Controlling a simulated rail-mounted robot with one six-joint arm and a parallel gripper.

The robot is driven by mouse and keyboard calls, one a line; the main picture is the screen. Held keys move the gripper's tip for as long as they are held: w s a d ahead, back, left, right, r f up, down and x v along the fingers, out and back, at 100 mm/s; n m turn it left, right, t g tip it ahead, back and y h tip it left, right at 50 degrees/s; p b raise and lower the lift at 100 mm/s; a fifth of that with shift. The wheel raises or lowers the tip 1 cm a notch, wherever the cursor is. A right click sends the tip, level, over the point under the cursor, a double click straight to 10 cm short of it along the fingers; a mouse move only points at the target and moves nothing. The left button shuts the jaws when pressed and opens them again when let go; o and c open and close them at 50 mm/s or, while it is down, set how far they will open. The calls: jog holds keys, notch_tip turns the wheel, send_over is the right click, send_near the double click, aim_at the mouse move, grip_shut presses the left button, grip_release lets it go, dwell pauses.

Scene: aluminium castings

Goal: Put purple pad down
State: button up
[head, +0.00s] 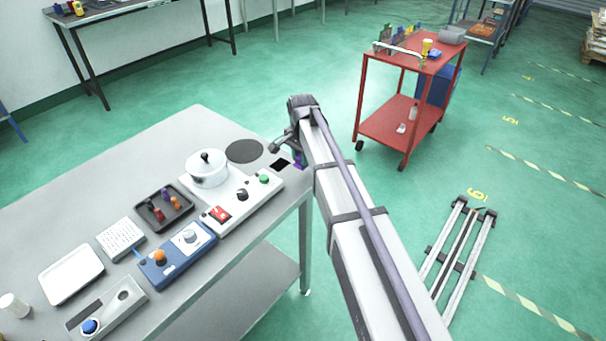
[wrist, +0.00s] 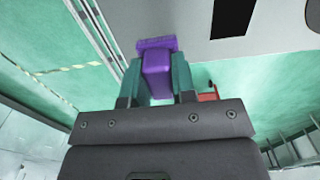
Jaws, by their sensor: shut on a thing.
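The purple pad (wrist: 157,62) is held between the two green-tipped fingers of my gripper (wrist: 157,80) in the wrist view. In the head view the purple pad (head: 299,160) shows small at the far right corner of the grey table (head: 180,122), beside a black square (head: 280,165). My gripper (head: 296,156) is partly hidden by my arm there. Whether the pad touches the table edge, I cannot tell. The black square also shows in the wrist view (wrist: 232,17), to the right of the pad.
A white pot (head: 207,172) stands on a panel with a red switch and a green button (head: 264,179). A dark disc (head: 244,151) lies near the square. A dark tray (head: 164,222), a blue control box (head: 177,260) and a white tray (head: 71,274) are nearer. A red cart (head: 395,130) stands right.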

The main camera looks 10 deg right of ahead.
notch_tip(320, 180, down, 4)
jog(key=b, duration=0.3)
jog(key=shift+b, duration=0.4)
jog(key=shift+r, duration=0.35)
jog(key=shift+f, duration=0.3)
jog(key=o, duration=0.8)
jog(key=shift+r, duration=0.1)
notch_tip(320, 180, up, 13)
jog(key=p, duration=1.3)
jog(key=s+n, duration=0.3)
jog(key=s, duration=0.5)
jog(key=s+n, duration=0.4)
jog(key=s, duration=0.5)
jog(key=s+n, duration=0.3)
jog(key=s, duration=0.5)
jog(key=shift+s+d+f, duration=0.1)
jog(key=shift+s+f, duration=0.05)
jog(key=shift+f, duration=0.15)
